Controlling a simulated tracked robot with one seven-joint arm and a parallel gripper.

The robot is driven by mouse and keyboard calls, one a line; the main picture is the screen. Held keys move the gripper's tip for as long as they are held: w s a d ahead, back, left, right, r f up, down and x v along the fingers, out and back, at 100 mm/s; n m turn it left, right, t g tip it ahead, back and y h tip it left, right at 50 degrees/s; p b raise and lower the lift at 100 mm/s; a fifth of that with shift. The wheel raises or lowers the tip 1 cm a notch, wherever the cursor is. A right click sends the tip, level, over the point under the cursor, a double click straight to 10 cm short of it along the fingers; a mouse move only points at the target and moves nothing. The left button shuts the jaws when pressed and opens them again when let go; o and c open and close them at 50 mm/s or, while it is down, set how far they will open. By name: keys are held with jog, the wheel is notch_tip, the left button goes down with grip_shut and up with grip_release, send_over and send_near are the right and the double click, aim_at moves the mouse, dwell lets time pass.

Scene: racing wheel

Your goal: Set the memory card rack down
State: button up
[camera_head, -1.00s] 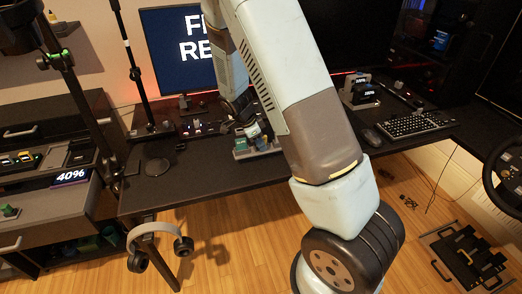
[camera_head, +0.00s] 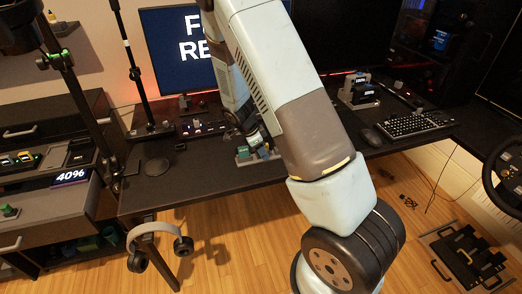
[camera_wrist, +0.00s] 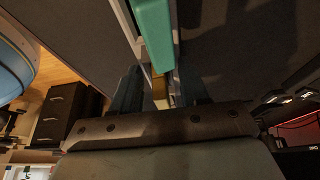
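The memory card rack (camera_head: 246,160) is a small grey holder with teal cards, at the desk's front edge area in the head view. My gripper (camera_head: 252,137) is over it, with the fingertips partly hidden by my arm. In the wrist view the rack (camera_wrist: 152,32) shows as a teal block between grey rails, running down between the two dark fingers of my gripper (camera_wrist: 160,92). The fingers look closed on its near end, where a tan piece shows. I cannot tell whether the rack's underside touches the desk.
A small device strip (camera_head: 203,128) lies behind. A keyboard (camera_head: 416,123) and mouse (camera_head: 372,137) are at right. Headphones (camera_head: 160,238) hang at the front edge.

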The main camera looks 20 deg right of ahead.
jog(key=shift+o, duration=0.7)
jog(key=s+a+r+n+y, duration=0.1)
jog(key=s+r+n, duration=0.1)
jog(key=r, duration=0.9)
jog(key=s+a+r+n+y, duration=0.1)
jog(key=s+a+r+n, duration=0.15)
jog(key=r, duration=0.75)
jog(key=s+d+r+n+t+y, duration=0.1)
jog(key=s+r+n+t, duration=0.1)
jog(key=s+r+n, duration=0.4)
jog(key=s+d+r+n+t+y, duration=0.1)
jog(key=s+d+r+n+t, duration=0.1)
jog(key=s+r+n, duration=0.5)
jog(key=s+r+t, duration=0.1)
jog(key=s+r, duration=0.4)
jog(key=s, duration=0.5)
jog(key=shift+s+d+t, duration=0.2)
jog(key=shift+s+t, duration=0.1)
jog(key=shift+s, duration=0.1)
jog(key=shift+n, duration=0.25)
